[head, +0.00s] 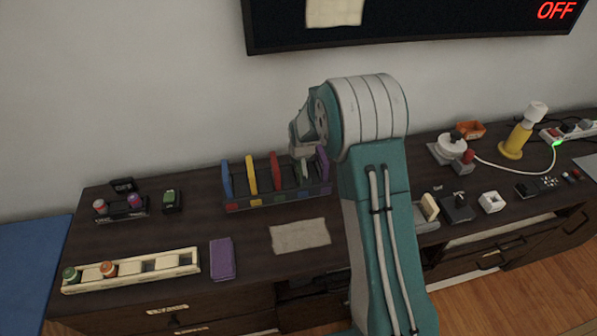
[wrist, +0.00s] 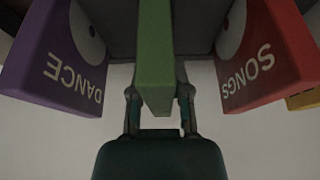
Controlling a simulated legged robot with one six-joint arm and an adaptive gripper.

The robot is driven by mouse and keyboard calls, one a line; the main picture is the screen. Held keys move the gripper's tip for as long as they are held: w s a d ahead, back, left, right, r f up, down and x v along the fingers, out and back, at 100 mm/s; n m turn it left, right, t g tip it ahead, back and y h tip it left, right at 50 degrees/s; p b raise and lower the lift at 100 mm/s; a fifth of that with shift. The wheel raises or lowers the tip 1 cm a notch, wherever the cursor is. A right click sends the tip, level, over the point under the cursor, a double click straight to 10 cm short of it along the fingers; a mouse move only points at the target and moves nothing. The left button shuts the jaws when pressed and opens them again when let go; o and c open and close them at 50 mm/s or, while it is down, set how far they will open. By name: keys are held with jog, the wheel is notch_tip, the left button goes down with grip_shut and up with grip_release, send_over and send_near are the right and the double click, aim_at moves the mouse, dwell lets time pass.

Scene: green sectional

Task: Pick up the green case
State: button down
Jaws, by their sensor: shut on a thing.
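The green case (wrist: 155,50) stands on edge in the middle of the wrist view, between my gripper's two fingers. My gripper (wrist: 160,95) is shut on it, one finger on each side.
The rack also holds a blue case (head: 226,179) and a yellow case (head: 251,174). A beige cloth (head: 300,236) lies in front of it, with a purple item (head: 222,259) to its left. A cream tray (head: 130,280) with small jars stands at the front left.

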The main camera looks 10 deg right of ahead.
notch_tip(320, 180, up, 10)
dwell(0.6)
jog(key=shift+s, duration=0.1)
